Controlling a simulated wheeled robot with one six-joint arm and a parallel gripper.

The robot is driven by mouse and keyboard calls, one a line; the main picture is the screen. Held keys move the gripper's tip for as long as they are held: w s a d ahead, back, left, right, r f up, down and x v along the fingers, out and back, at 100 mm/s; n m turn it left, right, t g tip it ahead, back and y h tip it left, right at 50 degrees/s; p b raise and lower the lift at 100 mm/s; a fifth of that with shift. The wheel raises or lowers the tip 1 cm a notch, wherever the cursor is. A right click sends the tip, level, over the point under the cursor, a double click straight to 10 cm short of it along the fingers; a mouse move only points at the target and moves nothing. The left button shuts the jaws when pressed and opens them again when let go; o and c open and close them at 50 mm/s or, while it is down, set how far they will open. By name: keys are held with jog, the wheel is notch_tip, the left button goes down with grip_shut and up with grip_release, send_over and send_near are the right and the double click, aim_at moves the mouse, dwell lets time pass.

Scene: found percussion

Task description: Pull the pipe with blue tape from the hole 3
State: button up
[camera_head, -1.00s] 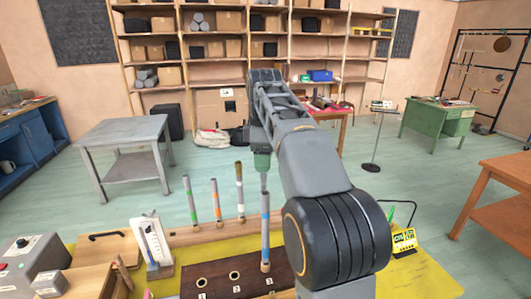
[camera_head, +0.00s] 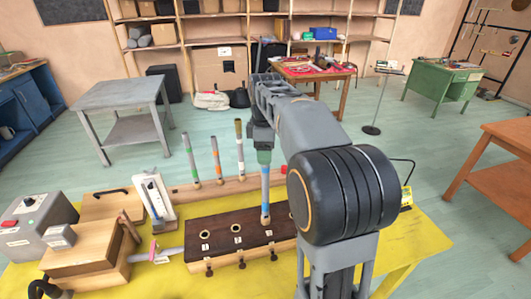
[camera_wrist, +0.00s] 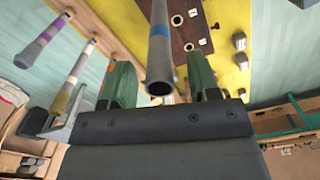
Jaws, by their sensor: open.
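The grey pipe with blue tape (camera_head: 265,200) stands upright in the third hole from the left of the dark wooden block (camera_head: 222,236). My gripper (camera_head: 264,160) is at its upper end, pointing down. In the wrist view, the pipe (camera_wrist: 160,62) runs between the two green fingers of my gripper (camera_wrist: 158,82), its hollow end towards the camera. The fingers are apart, with visible gaps on both sides of the pipe. The blue tape lies farther down the pipe, beyond the fingertips. The hole around the pipe's foot is hard to see.
Pipes with green (camera_head: 190,160), orange (camera_head: 216,160) and pale (camera_head: 239,148) tape stand in a wooden rail behind the block. Holes 1 and 2 are empty. A white gauge board (camera_head: 157,197) and wooden boxes (camera_head: 85,250) stand left on the yellow table (camera_head: 410,238).

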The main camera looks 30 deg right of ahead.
jog(key=shift+f, duration=0.3)
grip_shut()
dwell(0.5)
jog(key=shift+r, duration=0.3)
jog(key=shift+r+p, duration=1.2)
jog(key=shift+p, duration=0.2)
jog(key=shift+r, duration=0.1)
